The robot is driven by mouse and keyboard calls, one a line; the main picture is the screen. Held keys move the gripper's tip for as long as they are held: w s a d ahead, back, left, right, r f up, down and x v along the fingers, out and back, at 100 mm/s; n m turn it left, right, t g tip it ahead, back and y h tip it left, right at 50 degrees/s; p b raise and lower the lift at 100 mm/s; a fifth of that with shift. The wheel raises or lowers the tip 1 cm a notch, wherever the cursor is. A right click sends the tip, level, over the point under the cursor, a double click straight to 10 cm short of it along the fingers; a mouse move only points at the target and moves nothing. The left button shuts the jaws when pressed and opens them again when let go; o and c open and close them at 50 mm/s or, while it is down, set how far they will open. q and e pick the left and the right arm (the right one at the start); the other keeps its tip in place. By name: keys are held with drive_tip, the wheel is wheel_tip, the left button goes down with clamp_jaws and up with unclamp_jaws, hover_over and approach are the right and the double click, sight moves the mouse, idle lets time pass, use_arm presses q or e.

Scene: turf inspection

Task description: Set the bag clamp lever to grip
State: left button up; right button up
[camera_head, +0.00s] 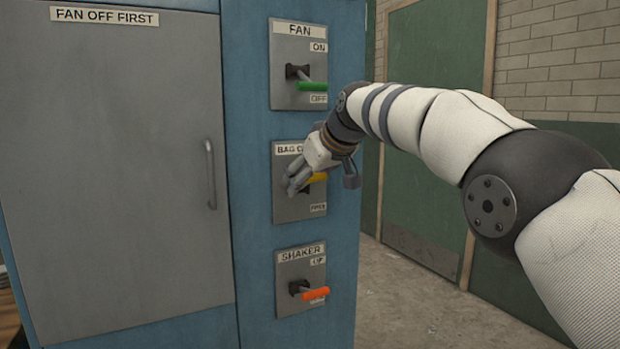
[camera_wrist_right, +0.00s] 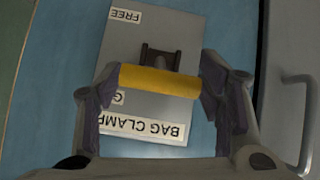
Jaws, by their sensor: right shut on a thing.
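The bag clamp lever has a yellow handle (camera_head: 318,177), which shows whole across the right wrist view (camera_wrist_right: 160,82). It stands out from the slot of a grey plate (camera_head: 284,208) on the blue cabinet. My right gripper (camera_head: 296,182) is shut on the handle, with a finger at each end of it. In the upside-down wrist view, the handle lies on the BAG CLAMP label's side of the slot, away from the FREE label (camera_wrist_right: 126,15). A label starting with G (camera_wrist_right: 118,97) is partly hidden behind the handle. My left gripper is out of view.
A fan lever with a green handle (camera_head: 312,86) is above, pointing down by OFF. A shaker lever with an orange handle (camera_head: 315,294) is below. A grey cabinet door (camera_head: 110,170) with a bar handle (camera_head: 211,175) is to the left. Floor at right is clear.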

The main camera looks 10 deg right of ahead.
drive_tip(key=shift+a+f, duration=0.15)
drive_tip(key=shift+f, duration=0.45)
drive_tip(key=o, duration=1.6)
drive_tip(key=shift+o, duration=0.2)
drive_tip(key=shift+r, duration=0.35)
drive_tip(key=shift+s+r, duration=0.1)
drive_tip(key=shift+r, duration=0.05)
drive_tip(key=v, duration=1.1)
drive_tip(key=shift+s+r, duration=0.15)
drive_tip(key=shift+s, duration=0.15)
